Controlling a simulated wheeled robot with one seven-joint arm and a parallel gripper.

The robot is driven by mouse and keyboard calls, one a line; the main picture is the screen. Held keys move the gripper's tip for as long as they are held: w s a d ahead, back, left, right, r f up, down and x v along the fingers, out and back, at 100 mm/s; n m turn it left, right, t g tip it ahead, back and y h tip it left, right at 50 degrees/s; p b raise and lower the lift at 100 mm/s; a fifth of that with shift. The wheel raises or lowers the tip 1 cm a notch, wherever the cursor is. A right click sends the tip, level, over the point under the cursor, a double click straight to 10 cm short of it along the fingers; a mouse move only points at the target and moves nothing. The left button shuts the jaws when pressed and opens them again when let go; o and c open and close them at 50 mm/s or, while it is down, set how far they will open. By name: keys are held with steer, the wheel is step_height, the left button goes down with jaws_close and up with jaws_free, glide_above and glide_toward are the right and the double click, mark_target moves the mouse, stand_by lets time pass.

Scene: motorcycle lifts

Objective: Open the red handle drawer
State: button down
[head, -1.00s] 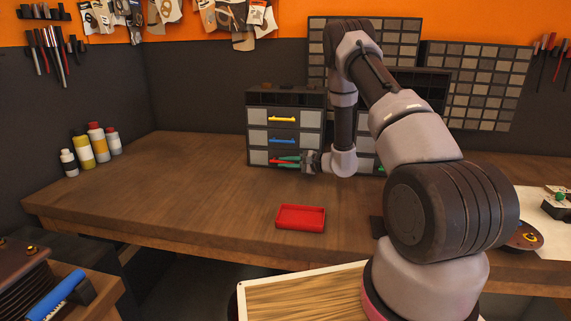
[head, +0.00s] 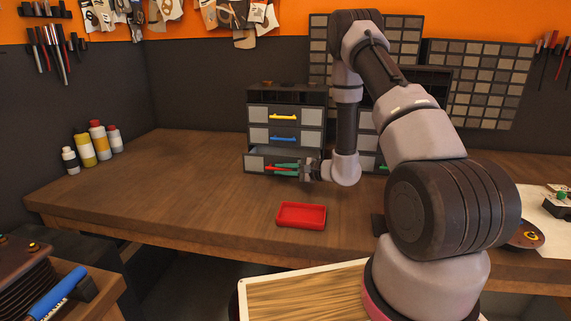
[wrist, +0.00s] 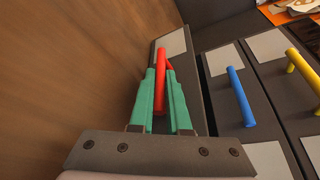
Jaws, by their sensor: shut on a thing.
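The red handle (wrist: 161,68) is on the lowest drawer of the left cabinet. That drawer (head: 256,162) is pulled out a little past the drawers above it. My gripper (wrist: 163,80) has green fingers that are shut on the red handle, one on each side of it. In the head view my gripper (head: 287,167) reaches the drawer from the right, and its fingers cover part of the red handle (head: 276,168).
The blue-handled drawer (head: 284,139) and yellow-handled drawer (head: 285,115) above are shut. A red tray (head: 301,215) lies on the workbench in front. Several bottles (head: 97,139) stand at the left. The bench (head: 170,190) between is clear.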

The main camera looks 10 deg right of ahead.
steer(key=s, duration=0.2)
steer(key=s+a, duration=0.1)
steer(key=shift+s+a, duration=0.15)
steer(key=shift+s, duration=0.2)
steer(key=c, duration=1.2)
jaws_free()
steer(key=shift+o, duration=0.2)
steer(key=v, duration=1)
steer(key=shift+s+d+r, duration=0.1)
steer(key=shift+s+d, duration=0.15)
